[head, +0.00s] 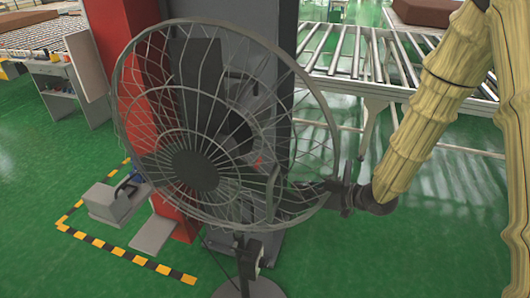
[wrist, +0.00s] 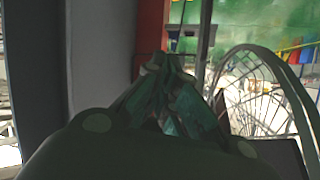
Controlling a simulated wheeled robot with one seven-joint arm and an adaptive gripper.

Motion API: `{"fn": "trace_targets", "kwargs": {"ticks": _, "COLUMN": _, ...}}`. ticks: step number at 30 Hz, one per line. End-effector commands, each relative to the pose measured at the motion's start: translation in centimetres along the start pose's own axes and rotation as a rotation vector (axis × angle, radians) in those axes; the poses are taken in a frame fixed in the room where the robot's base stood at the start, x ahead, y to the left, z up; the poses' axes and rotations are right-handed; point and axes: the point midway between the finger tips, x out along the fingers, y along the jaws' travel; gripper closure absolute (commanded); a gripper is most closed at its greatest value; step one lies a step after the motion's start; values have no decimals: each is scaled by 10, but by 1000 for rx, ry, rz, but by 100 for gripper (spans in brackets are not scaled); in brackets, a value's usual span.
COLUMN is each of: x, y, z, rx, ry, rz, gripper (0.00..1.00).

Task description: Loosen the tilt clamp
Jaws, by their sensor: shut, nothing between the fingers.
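A grey pedestal fan with a round wire cage (head: 196,170) stands in the middle of the head view, its dark hub facing me. A bracket (head: 250,248) joins it to the pole below the cage. The tilt clamp cannot be told apart clearly behind the cage wires. My gripper (head: 290,193) reaches in from the right and is partly hidden by the right side of the cage. In the wrist view my gripper (wrist: 168,65) has its fingers closed together and empty. The fan's cage (wrist: 262,100) shows to its right there, apart from the fingertips.
A red and dark grey column (head: 282,45) stands right behind the fan. A roller conveyor (head: 375,65) is at the back right. A small grey device (head: 115,200) lies on the floor inside yellow-black tape. Green floor (head: 420,250) is free at the right front.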

Motion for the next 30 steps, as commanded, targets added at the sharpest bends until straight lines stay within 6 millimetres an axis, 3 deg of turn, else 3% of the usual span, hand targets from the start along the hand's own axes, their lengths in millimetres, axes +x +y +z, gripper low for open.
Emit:
{"fn": "trace_targets", "kwargs": {"ticks": 1, "x": -5, "y": -2, "z": -28, "rx": -51, "ry": 35, "rz": -39, "gripper": 100}}
{"fn": "trace_targets", "kwargs": {"ticks": 3, "x": -13, "y": -8, "z": -58, "rx": -115, "ry": 71, "rz": -97, "gripper": 100}}
{"fn": "trace_targets", "kwargs": {"ticks": 6, "x": -25, "y": -17, "z": -91, "rx": -191, "ry": 105, "rz": -168, "gripper": 100}}
{"fn": "trace_targets", "kwargs": {"ticks": 10, "x": -37, "y": -26, "z": -117, "rx": -258, "ry": 129, "rz": -232, "gripper": 100}}
{"fn": "trace_targets", "kwargs": {"ticks": 15, "x": -44, "y": -32, "z": -130, "rx": -296, "ry": 137, "rz": -269, "gripper": 100}}
{"fn": "trace_targets", "kwargs": {"ticks": 30, "x": -36, "y": -36, "z": -132, "rx": -298, "ry": 136, "rz": -272, "gripper": 100}}
